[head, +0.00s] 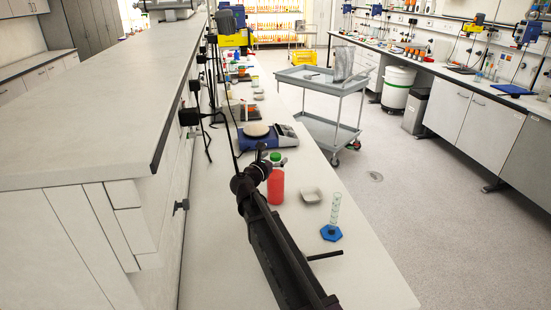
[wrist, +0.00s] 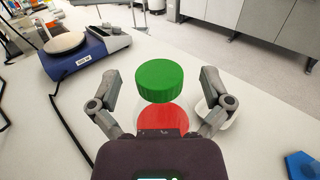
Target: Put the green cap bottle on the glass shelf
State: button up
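The green cap bottle (head: 277,184) stands upright on the white bench, with red contents and a green cap. In the wrist view, its green cap (wrist: 160,80) is between my fingers, with the red body (wrist: 160,118) partly showing below. My gripper (wrist: 159,78) is open, with a visible gap between each finger and the cap. In the head view my gripper (head: 280,162) is at the bottle's upper part, and my arm hides some of the bench in front. I cannot make out a glass shelf in either view.
A blue scale with a round pan (head: 257,130) stands behind the bottle. A white square dish (head: 311,195) and a graduated cylinder on a blue base (head: 331,233) are to its right. A raised grey counter (head: 100,100) runs along the left. A grey trolley (head: 318,80) stands beyond.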

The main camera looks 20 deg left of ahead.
jog(key=shift+s, duration=0.1)
jog(key=v, duration=1.2)
jog(key=shift+f, duration=0.1)
dwell(0.8)
